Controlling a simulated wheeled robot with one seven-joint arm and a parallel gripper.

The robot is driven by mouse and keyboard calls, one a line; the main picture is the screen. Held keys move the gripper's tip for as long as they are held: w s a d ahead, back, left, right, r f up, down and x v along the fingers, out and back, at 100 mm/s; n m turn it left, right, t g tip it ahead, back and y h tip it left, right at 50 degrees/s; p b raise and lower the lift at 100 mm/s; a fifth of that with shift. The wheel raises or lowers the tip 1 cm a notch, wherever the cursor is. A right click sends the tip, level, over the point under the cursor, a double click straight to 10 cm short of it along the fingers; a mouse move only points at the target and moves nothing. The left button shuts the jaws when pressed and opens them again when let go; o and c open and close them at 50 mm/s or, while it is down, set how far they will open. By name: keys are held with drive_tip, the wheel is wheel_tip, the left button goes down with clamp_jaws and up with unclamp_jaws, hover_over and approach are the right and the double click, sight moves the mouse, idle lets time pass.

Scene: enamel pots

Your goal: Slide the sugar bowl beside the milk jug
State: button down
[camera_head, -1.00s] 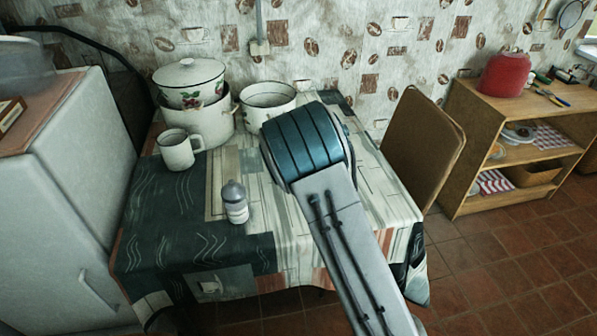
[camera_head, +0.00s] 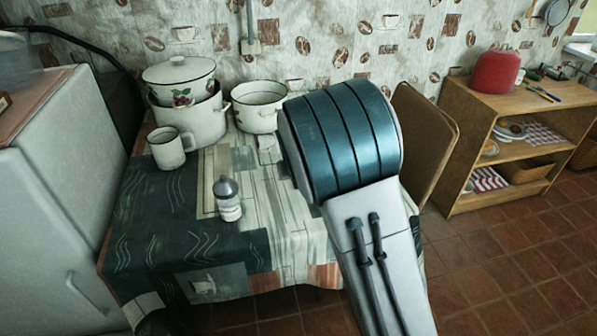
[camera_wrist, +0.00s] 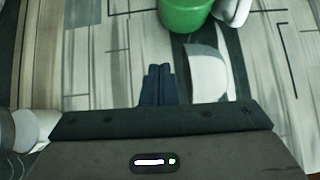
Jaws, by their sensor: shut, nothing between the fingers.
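My gripper (camera_wrist: 160,72) is shut and empty, low over the patterned tablecloth in the wrist view. A white, curved-sided vessel (camera_wrist: 207,75) stands close at the right of its fingers; I cannot tell if they touch. A green vessel (camera_wrist: 185,14) is just beyond, with a white piece (camera_wrist: 232,12) at its right. I cannot tell for sure which of these is the sugar bowl or the milk jug. In the head view my arm hides the gripper and that part of the table. A white mug with a handle (camera_head: 168,149) stands at the table's left.
A grey-topped white shaker (camera_head: 229,200) stands on the tablecloth (camera_head: 160,215). Behind are a lidded fruit-painted pot (camera_head: 180,80) in a larger pot (camera_head: 195,122), and an open pot (camera_head: 255,107). A chair (camera_head: 425,140) borders the table's right. The front left cloth is clear.

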drive_tip(key=shift+v, duration=2.05)
